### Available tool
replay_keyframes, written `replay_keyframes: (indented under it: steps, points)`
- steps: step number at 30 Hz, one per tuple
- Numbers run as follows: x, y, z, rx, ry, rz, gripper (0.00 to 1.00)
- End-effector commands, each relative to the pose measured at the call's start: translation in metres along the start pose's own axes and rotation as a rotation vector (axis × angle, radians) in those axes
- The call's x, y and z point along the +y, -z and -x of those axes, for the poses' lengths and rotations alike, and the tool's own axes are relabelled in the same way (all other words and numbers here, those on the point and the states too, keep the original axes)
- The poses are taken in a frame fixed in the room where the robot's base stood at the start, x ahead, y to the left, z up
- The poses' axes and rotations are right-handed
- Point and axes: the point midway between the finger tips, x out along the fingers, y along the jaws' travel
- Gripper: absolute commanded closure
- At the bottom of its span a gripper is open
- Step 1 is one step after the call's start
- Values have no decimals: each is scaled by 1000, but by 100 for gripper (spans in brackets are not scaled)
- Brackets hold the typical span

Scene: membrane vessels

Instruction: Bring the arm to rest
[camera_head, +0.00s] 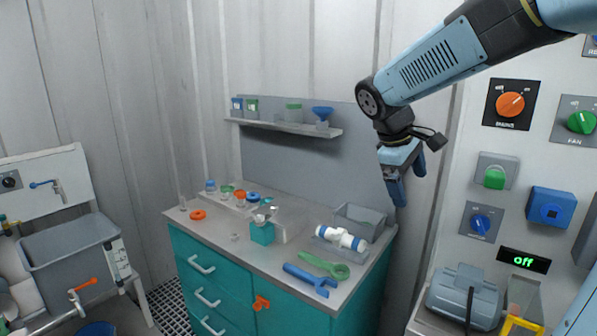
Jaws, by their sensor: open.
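My arm (440,62) reaches in from the upper right, light blue with black joints. My gripper (408,180) hangs from its end, fingers pointing down, in front of the wall at the right of the teal workbench (215,262). The jaws are open, and I see nothing between them. The gripper appears apart from the bench and from the things on it.
The bench top holds a white fitting with blue ends (341,238), a green wrench (324,264), a blue wrench (309,280) and a grey bin (359,221). A shelf (285,126) carries small jars. A control panel (510,150) stands right; a grey sink (72,247) stands left.

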Motion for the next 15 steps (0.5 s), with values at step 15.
replay_keyframes:
  steps: [15]
  points:
    - [-77,-97,18,298,164,-547,3]
